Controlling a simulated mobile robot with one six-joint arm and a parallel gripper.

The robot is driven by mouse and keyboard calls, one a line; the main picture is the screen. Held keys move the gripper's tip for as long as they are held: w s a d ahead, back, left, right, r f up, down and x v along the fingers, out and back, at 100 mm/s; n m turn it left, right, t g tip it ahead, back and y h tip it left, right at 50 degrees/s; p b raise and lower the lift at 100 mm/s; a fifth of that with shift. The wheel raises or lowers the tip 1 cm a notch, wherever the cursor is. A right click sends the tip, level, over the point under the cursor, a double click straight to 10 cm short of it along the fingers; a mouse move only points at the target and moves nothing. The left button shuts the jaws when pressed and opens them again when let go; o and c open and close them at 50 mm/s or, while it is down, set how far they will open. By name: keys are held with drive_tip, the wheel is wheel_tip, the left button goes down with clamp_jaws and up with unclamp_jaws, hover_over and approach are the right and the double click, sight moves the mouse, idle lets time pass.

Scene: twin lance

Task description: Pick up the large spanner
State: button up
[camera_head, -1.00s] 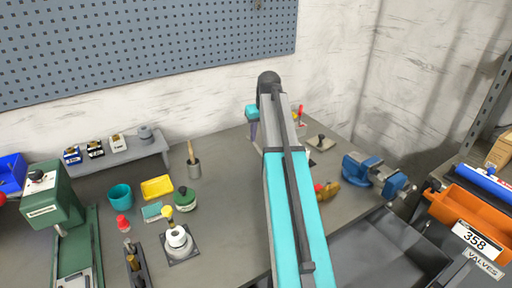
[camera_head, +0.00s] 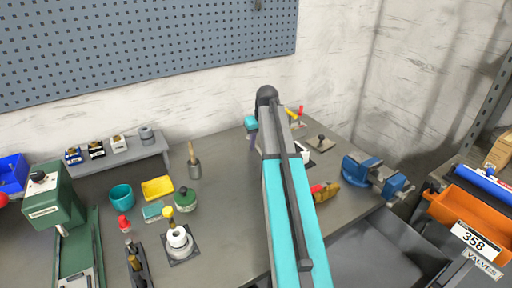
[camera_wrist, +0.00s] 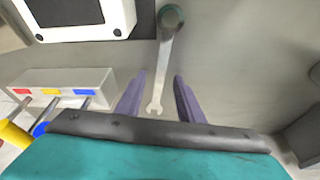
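The large spanner (camera_wrist: 163,60) shows in the wrist view as a long silver tool with a teal ring end at the top and an open jaw lower down. My gripper (camera_wrist: 159,76) is open, its two purple fingers apart on either side of the spanner's lower part in the picture. I see no finger touching it, and the height between them is hard to judge. In the head view my arm hides the spanner. One purple finger of my gripper shows left of the arm, low over the bench at the back.
In the wrist view, a white-framed dark device (camera_wrist: 80,14) lies upper left, and a grey block with coloured labels (camera_wrist: 62,86) stands left. In the head view, a blue vise (camera_head: 376,177) is right of my arm; a wooden-handled tool (camera_head: 194,163) and yellow tray (camera_head: 158,188) are left.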

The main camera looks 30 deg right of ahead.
sight(259, 149)
drive_tip(key=shift+f, duration=0.1)
idle(0.5)
clamp_jaws()
wheel_tip(259, 149, up, 10)
drive_tip(key=shift+b, duration=0.45)
idle(0.4)
idle(0.5)
